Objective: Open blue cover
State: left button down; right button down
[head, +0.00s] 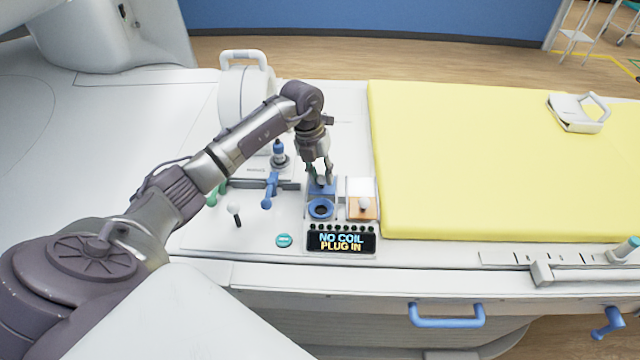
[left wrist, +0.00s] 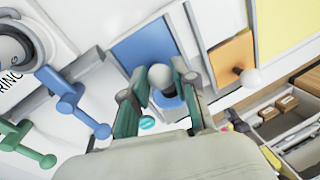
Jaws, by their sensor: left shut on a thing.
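The blue cover (head: 323,189) is a flat blue panel on the white console. It also shows in the left wrist view (left wrist: 143,47), with a round white knob (left wrist: 160,76) at its end. My left gripper (head: 320,179) reaches down onto the cover, with its fingers (left wrist: 160,90) shut around the knob. In the head view the knob is hidden by the fingers. A round blue socket (head: 320,209) shows uncovered just in front of the blue cover. My right gripper is not in view.
An orange cover (head: 362,212) with a white knob sits right of the socket. A display (head: 341,241) reads "NO COIL PLUG IN". Blue (head: 269,190) and green (head: 216,193) handles stand to the left. A yellow mattress (head: 480,160) lies to the right.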

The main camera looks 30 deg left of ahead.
aim_at(312, 186)
pick_arm(q)
jog(key=shift+s, duration=0.1)
jog(key=shift+r, duration=0.1)
jog(key=c, duration=1.4)
grip_release()
jog(key=o, duration=0.5)
jog(key=shift+s, duration=0.1)
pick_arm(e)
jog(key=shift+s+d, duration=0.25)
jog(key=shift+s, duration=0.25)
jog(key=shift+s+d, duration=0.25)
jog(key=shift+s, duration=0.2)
pick_arm(q)
jog(key=shift+r, duration=0.1)
notch_tip(312, 186, up, 12)
jog(key=a, duration=0.2)
jog(key=shift+s+f, duration=0.25)
jog(key=shift+s, duration=0.2)
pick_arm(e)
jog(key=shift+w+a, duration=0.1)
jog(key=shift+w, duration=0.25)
